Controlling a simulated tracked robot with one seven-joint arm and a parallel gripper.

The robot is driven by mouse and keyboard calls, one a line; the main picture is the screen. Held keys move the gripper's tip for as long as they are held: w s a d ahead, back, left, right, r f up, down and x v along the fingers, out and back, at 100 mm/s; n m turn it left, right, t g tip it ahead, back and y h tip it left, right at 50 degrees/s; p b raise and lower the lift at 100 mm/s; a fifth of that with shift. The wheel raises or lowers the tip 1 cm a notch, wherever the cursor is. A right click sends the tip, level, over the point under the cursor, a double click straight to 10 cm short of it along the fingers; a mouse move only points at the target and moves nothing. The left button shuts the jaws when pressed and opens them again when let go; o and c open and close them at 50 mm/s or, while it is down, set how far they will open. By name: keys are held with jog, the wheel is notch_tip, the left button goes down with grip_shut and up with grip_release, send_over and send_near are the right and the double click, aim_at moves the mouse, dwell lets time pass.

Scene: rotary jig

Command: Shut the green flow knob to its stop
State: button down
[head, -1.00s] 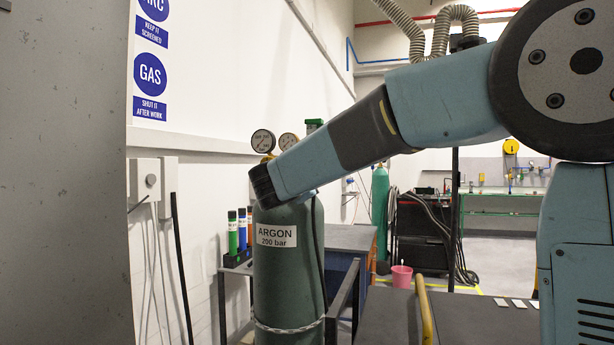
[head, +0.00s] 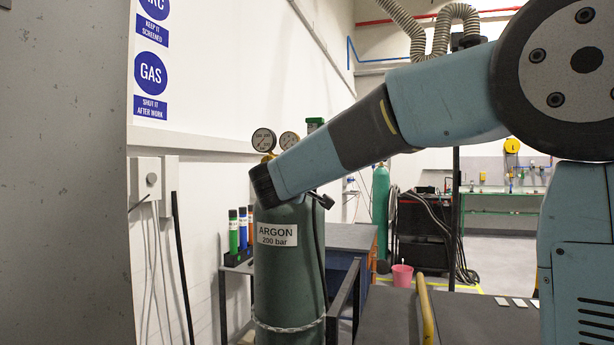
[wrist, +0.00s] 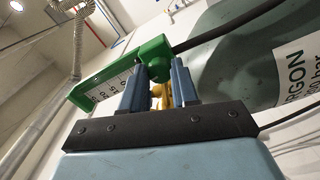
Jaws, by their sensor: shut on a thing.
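The green flow knob (wrist: 157,68) shows in the wrist view between the two blue fingers of my gripper (wrist: 160,80), which is shut on it. The fingers partly cover the knob. A green-edged flow meter body with a white marked scale (wrist: 103,84) runs off to the left of it. A brass-coloured part shows behind, between the fingers. In the head view my own wrist hides the knob and fingers. Only the green top of the flow meter (head: 314,124) shows above my arm. I cannot read the knob's angle.
The dark green argon cylinder (head: 285,285) stands chained below my wrist, with two gauges (head: 263,140) on top. A black hose (wrist: 225,25) runs from the flow meter past the cylinder. A bench (head: 345,238) and a rack of coloured tubes stand behind.

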jog(key=shift+a+r+m, duration=0.1)
jog(key=shift+a+m, duration=0.1)
jog(key=shift+m, duration=0.4)
jog(key=c, duration=1.1)
grip_release()
jog(key=shift+o, duration=1.3)
jog(key=shift+d, duration=0.1)
jog(key=shift+s, duration=0.1)
jog(key=v, duration=1.4)
jog(key=shift+d+m, duration=0.1)
jog(key=shift+m, duration=0.2)
